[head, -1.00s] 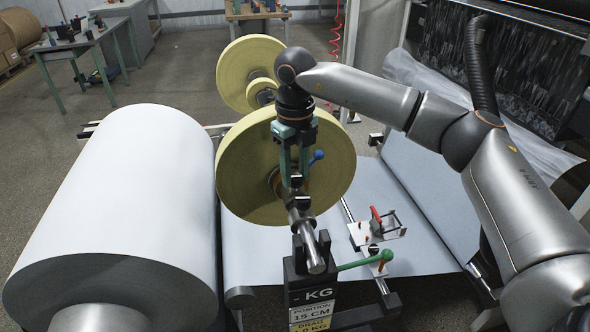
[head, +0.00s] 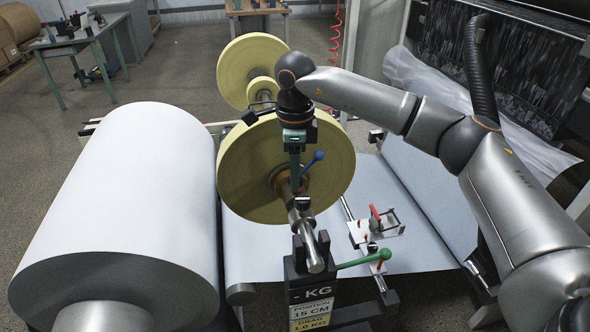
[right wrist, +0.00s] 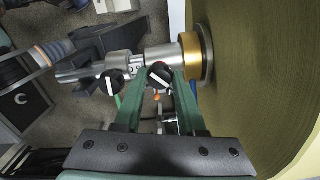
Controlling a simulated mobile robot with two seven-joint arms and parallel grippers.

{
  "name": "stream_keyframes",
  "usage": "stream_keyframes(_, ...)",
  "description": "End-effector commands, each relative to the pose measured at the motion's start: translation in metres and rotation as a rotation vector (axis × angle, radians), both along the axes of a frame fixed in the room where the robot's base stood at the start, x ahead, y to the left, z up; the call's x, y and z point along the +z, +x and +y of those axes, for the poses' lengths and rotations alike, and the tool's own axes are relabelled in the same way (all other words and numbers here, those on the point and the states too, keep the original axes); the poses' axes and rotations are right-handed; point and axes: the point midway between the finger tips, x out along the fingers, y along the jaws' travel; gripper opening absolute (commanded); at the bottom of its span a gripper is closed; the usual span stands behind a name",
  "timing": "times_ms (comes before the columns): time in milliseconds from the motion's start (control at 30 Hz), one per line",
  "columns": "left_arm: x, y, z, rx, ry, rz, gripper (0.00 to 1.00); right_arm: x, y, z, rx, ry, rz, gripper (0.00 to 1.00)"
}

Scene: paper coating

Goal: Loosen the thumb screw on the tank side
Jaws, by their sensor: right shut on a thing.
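A metal shaft (head: 312,250) carries the yellow roll (head: 245,190) and points toward me. Two black thumb screws sit on it: one with a red mark (right wrist: 160,73) nearer the roll, the other with a white mark (right wrist: 113,82) farther out; the outer one also shows in the head view (head: 302,203). My right gripper (right wrist: 160,76) comes from above, its green fingers on either side of the red-marked screw, shut on it. In the head view the right gripper (head: 296,186) hides most of that screw. My left gripper is not in view.
A large white paper roll (head: 125,190) lies at left. A blue-knobbed lever (head: 314,160) stands close beside the gripper. A green-handled lever (head: 365,260) and a red-handled clamp (head: 376,216) are at right. A black stand (head: 310,275) supports the shaft. A second yellow roll (head: 235,75) stands behind.

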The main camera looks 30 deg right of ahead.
Motion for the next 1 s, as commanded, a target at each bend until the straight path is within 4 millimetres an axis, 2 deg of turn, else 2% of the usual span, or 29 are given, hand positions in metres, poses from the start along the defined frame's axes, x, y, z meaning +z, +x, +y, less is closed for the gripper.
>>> stream_keyframes(500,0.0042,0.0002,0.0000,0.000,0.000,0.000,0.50,0.0013,0.0001,0.0003,0.450,0.001,-0.003,0.00)
stream_keyframes(800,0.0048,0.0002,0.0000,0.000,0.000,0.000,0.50,0.0013,0.0000,0.0004,0.597,0.002,-0.004,0.00)
stream_keyframes(1000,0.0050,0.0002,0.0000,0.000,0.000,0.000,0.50,0.0013,-0.0001,0.0004,0.636,0.002,-0.004,0.00)
